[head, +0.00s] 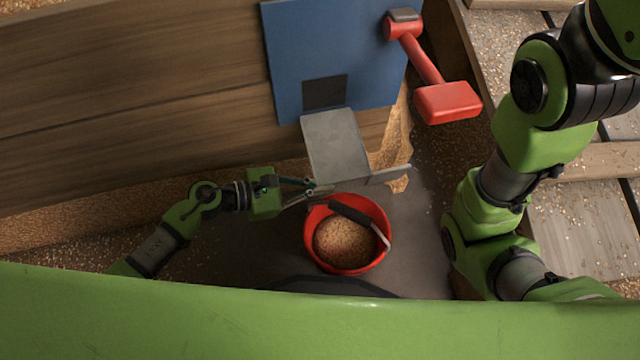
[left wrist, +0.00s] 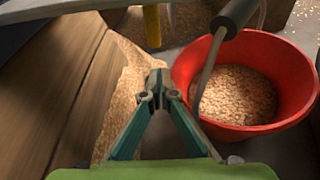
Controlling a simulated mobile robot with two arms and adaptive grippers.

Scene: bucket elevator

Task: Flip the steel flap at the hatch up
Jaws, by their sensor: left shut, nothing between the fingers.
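The steel flap (head: 336,145) is a grey plate that sticks out below the dark square hatch opening (head: 324,92) in the blue panel (head: 290,45). A bent grey lip shows at its lower right end. My left gripper (head: 318,188) is shut and empty, close to the flap's lower edge and above the left rim of the bucket; I cannot tell whether it touches the flap. In the left wrist view its fingertips (left wrist: 158,85) meet, with a grey edge at the top left. My right arm is at the right; its gripper is out of the picture.
A red bucket (head: 381,253) with grain and a dark-gripped handle (head: 352,214) stands below the flap; it also shows in the left wrist view (left wrist: 290,60). A red lever (head: 447,102) is at the panel's right. Spilled grain lies by the wooden wall (head: 130,80).

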